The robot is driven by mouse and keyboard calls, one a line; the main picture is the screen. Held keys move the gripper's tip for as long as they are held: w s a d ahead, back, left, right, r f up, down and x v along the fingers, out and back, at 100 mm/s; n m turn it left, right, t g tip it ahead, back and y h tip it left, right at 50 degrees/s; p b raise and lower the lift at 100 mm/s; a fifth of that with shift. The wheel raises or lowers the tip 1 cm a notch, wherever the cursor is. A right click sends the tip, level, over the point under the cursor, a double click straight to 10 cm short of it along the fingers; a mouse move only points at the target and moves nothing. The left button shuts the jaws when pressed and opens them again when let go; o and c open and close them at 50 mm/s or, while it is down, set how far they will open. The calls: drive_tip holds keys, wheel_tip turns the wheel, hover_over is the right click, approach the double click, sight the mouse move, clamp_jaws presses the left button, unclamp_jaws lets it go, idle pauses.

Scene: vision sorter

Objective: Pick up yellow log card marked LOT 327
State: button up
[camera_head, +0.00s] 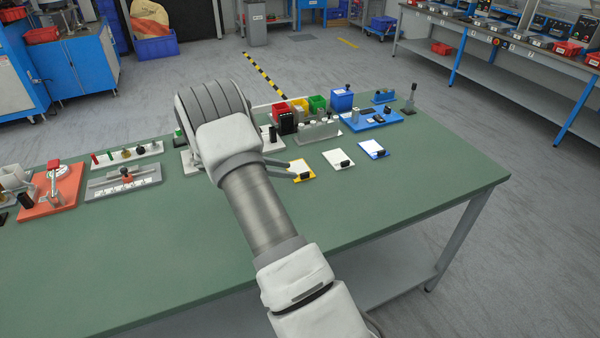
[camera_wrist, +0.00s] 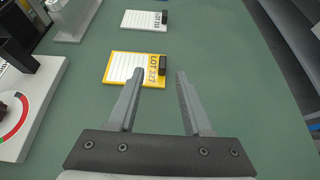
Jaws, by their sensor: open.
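The yellow log card (camera_wrist: 122,68) lies flat on the green table in the wrist view, with a lined white face, LOT 327 on its yellow strip and a black block (camera_wrist: 162,66) at its right end. It also shows in the head view (camera_head: 301,170). My gripper (camera_wrist: 160,74) is open and empty. In the wrist picture its two fingertips appear at the card's right end, on either side of the black block; the height gap is hard to tell. In the head view my arm hides most of the gripper, with a finger showing just left of the card.
A white card (camera_head: 338,159) and a blue card (camera_head: 373,149) lie in a row to the right. A grey rack (camera_head: 320,130) and a blue tray (camera_head: 372,119) stand behind. A white board (camera_wrist: 35,110) is left of my gripper. The table's right front is clear.

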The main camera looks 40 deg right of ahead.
sight(304, 173)
drive_tip(key=shift+b+x, duration=0.35)
drive_tip(key=shift+x, duration=2.45)
drive_tip(key=shift+s+r, duration=0.1)
drive_tip(key=shift+s, duration=0.05)
clamp_jaws()
